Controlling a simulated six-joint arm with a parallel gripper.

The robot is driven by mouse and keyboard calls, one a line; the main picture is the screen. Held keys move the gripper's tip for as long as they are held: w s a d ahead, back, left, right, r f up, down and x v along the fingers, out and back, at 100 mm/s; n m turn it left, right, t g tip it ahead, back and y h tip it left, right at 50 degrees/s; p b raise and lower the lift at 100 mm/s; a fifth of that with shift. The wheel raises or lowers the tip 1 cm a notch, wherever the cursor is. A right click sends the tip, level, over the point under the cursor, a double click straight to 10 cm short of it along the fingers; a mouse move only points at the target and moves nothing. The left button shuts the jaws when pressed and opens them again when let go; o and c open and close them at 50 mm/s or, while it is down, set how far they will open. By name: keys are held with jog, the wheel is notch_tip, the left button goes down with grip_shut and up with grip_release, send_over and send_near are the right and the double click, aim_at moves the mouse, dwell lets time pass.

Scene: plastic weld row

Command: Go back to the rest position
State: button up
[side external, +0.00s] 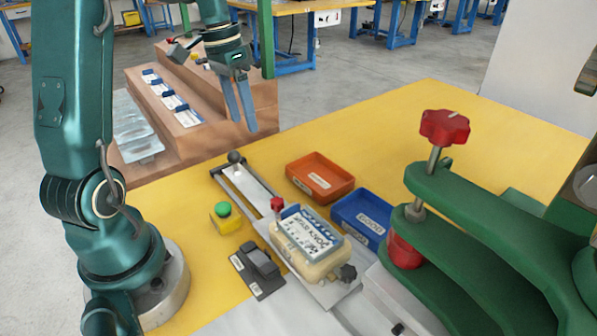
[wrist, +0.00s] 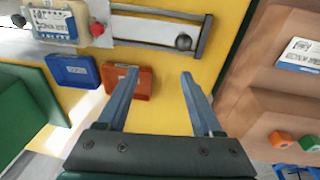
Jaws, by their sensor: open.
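My gripper (side external: 240,104) hangs at the upper middle of the side view, above the far edge of the yellow table (side external: 415,108). Its two blue-grey fingers are apart with nothing between them. In the wrist view the fingers of my gripper (wrist: 158,95) point up the picture, and the yellow table shows between them. The left finger covers part of the orange tray (wrist: 143,84). My gripper touches no object that I can see.
A wooden stepped stand (side external: 190,140) holds several labelled cards. An orange bin (side external: 320,178), a blue bin (side external: 362,215) and a cream box with a label (side external: 305,262) sit on the table. A slide rail (side external: 245,188) lies behind a green button (side external: 222,209). A green clamp (side external: 480,215) stands at right.

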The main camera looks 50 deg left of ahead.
jog(key=d+r+m+t, duration=0.1)
jog(key=d+r+m, duration=0.1)
jog(key=d+r, duration=0.3)
jog(key=s+d+f+n+t+y, duration=0.1)
jog(key=s+d+f+t, duration=0.2)
jog(key=s+d, duration=0.8)
jog(key=shift+d+n+t, duration=0.2)
jog(key=shift+n+t, duration=0.1)
jog(key=shift+n, duration=0.1)
